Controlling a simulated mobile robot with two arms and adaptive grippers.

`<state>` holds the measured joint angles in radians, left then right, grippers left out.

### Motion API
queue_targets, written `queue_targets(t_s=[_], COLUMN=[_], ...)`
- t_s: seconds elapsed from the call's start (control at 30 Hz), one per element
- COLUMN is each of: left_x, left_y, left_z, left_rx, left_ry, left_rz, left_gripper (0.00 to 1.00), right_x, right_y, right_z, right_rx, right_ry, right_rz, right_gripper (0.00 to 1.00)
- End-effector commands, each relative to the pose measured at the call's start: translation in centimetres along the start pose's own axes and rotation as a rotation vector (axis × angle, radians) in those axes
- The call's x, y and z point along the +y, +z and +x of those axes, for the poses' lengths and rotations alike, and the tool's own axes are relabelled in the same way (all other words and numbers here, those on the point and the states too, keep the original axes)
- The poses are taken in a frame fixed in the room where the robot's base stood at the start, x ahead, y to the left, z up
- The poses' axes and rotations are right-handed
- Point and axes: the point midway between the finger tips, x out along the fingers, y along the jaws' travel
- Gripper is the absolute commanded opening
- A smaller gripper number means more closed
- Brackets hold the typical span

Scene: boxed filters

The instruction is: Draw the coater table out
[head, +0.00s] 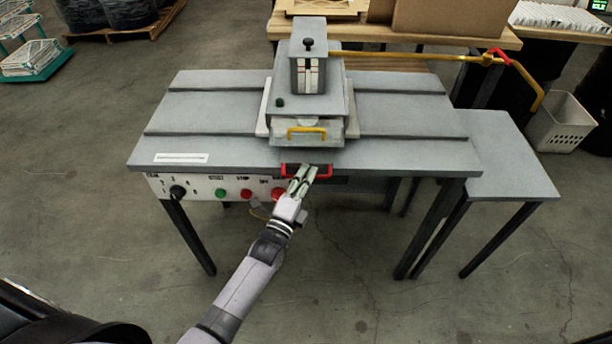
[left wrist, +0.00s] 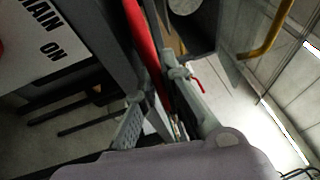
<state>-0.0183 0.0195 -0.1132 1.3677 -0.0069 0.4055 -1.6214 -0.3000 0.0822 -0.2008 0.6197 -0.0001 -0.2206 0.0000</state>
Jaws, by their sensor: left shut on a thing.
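The coater table (head: 400,155) is a grey metal table with a machine unit (head: 310,100) standing on its middle. A red handle (head: 325,171) sits at its front edge, below the unit's yellow handle (head: 307,131). My left gripper (head: 303,174) reaches the red handle from the front and is shut on it. In the left wrist view the red handle (left wrist: 143,40) runs down between the two fingers (left wrist: 160,110), which hide part of it. My right gripper is not in view.
A control panel (head: 232,189) with a dial and green and red buttons is left of the handle. A lower grey side table (head: 500,160) stands at the right, near a white basket (head: 562,122). The floor in front is clear.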

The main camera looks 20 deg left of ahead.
Motion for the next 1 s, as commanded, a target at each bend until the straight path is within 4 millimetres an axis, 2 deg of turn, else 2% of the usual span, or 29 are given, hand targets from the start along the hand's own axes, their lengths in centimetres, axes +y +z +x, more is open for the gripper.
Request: queue_targets(t_s=[0.53,0.67,0.87,1.0], left_x=[0.1,0.1,0.1,0.1], left_y=[0.1,0.6,3.2,6.2], left_z=[-0.1,-0.3,-1.4,-2.6], left_rx=[0.0,0.0,0.0,-0.001], left_ry=[0.002,0.003,0.005,0.006], left_rz=[0.003,0.005,0.01,0.012], left_gripper=[0.0,0.0,0.0,0.0], right_x=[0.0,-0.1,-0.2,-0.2], right_y=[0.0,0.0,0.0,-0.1], right_z=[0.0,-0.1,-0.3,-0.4], right_rx=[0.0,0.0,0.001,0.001], right_ry=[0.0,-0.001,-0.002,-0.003], right_rz=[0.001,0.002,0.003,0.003], right_gripper=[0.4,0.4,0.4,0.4])
